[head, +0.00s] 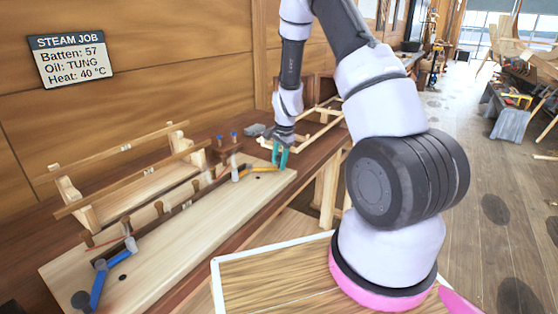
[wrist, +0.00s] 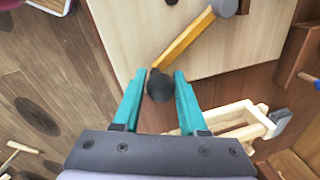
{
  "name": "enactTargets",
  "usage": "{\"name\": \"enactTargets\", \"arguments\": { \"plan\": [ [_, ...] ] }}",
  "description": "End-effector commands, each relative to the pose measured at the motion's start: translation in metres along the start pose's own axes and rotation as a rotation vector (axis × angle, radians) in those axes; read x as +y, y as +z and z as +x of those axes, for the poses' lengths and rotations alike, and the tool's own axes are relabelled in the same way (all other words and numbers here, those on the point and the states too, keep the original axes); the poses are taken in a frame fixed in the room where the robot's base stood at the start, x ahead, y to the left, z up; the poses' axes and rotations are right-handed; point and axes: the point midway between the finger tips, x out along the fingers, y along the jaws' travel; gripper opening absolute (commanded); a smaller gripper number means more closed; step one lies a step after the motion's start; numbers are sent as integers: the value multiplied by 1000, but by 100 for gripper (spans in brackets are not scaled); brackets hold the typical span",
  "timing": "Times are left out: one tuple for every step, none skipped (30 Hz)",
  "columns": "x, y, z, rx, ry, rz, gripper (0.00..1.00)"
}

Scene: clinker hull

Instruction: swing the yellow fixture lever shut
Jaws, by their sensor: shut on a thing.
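The yellow fixture lever (head: 262,168) lies near the far right end of the pale fixture board (head: 160,228). In the wrist view the yellow lever (wrist: 184,41) runs from a grey pivot at upper right to a black ball knob (wrist: 160,86). My gripper (head: 280,158) has teal fingers and reaches down at the knob end. In the wrist view my gripper (wrist: 160,76) is shut on the knob, with one finger on each side. The knob hides in the head view behind the fingers.
A blue lever (head: 98,284) sits at the near end of the board. Several wooden pegs stand along the board. A wooden rack (head: 125,175) stands behind it, against the wall with a steam job sign (head: 70,59). Open floor lies to the right.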

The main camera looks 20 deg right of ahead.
Motion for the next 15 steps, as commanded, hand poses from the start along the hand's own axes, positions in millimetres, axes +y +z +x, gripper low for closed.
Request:
{"name": "enactTargets", "arguments": {
  "plan": [
    [2,3,-1,6,-1,25,0],
    [3,4,-1,10,-1,41,0],
    [5,7,-2,14,-1,69,0],
    [7,8,-2,18,0,91,0],
    [9,10,-2,24,0,113,0],
    [11,13,-3,30,-1,146,0],
    [13,16,-3,35,0,171,0],
    [15,18,-4,40,0,198,0],
    [17,21,-4,48,-1,235,0],
    [19,24,-4,53,-1,262,0],
    [21,27,-5,58,-1,290,0],
    [23,30,-5,66,-1,327,0],
    [24,33,-6,71,-1,355,0],
    [26,36,-6,77,-1,383,0],
    [28,40,-6,84,-1,420,0]
  ]
}}
